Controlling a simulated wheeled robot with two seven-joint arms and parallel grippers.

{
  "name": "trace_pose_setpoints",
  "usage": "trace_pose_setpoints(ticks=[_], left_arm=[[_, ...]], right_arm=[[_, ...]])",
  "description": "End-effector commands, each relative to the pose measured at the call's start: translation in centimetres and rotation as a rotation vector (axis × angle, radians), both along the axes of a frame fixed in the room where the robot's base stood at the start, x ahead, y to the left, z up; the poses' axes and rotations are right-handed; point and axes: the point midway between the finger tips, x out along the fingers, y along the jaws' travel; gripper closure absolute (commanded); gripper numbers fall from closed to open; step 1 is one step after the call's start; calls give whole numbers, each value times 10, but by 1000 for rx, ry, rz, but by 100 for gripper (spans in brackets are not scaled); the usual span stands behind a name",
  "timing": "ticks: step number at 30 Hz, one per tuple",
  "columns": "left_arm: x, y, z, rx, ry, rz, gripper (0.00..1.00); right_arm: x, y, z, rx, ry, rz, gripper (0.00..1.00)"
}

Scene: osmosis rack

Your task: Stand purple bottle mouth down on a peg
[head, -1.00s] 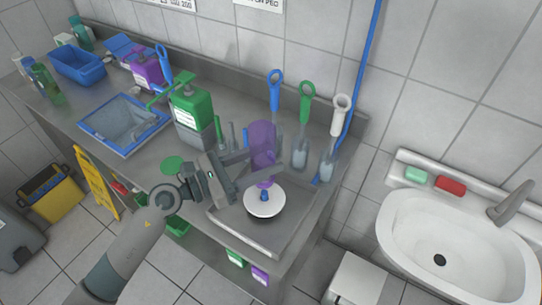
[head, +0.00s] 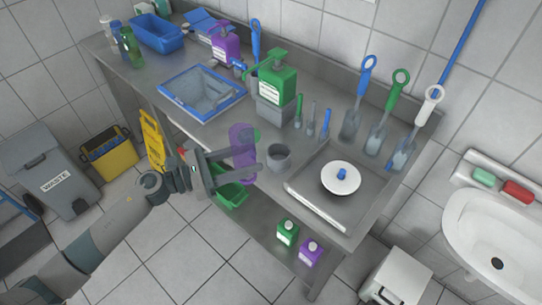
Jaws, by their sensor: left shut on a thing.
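A translucent purple bottle (head: 243,148) is in my left gripper (head: 236,162), which is shut on it. The bottle hangs near the front edge of the steel counter, left of the grey cup. Its long axis is close to upright. Its lower end is partly hidden by the fingers, so I cannot clearly see the mouth. A short blue peg (head: 342,174) stands up from a white round disc (head: 341,184) in the steel tray (head: 318,205) at the counter's right end. The peg is bare, and the bottle is well to its left. My right gripper is not in view.
A grey cup (head: 278,158) stands between bottle and tray. A green disc (head: 257,134) shows behind the bottle. A green-topped jug (head: 277,82), small upright tools and long-handled brushes (head: 379,125) stand behind. A blue-rimmed basin (head: 203,92) is at left.

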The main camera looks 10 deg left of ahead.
Motion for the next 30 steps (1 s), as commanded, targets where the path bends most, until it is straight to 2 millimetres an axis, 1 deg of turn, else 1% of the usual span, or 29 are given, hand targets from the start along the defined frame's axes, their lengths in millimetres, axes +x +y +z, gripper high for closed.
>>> trace_pose_setpoints(ticks=[1,3,6,11,20,24,30], left_arm=[[-1,17,-3,7,5,18,79],[-2,38,-1,6,3,53,79],[-6,60,9,5,1,123,79],[-14,70,28,2,0,233,79],[-37,82,63,1,0,452,79],[-49,90,74,-1,4,561,79],[-69,107,81,-4,9,738,79]], right_arm=[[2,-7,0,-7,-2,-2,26],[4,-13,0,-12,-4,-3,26],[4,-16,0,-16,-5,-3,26],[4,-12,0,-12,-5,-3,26],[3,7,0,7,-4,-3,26],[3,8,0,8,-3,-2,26],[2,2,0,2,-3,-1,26]])
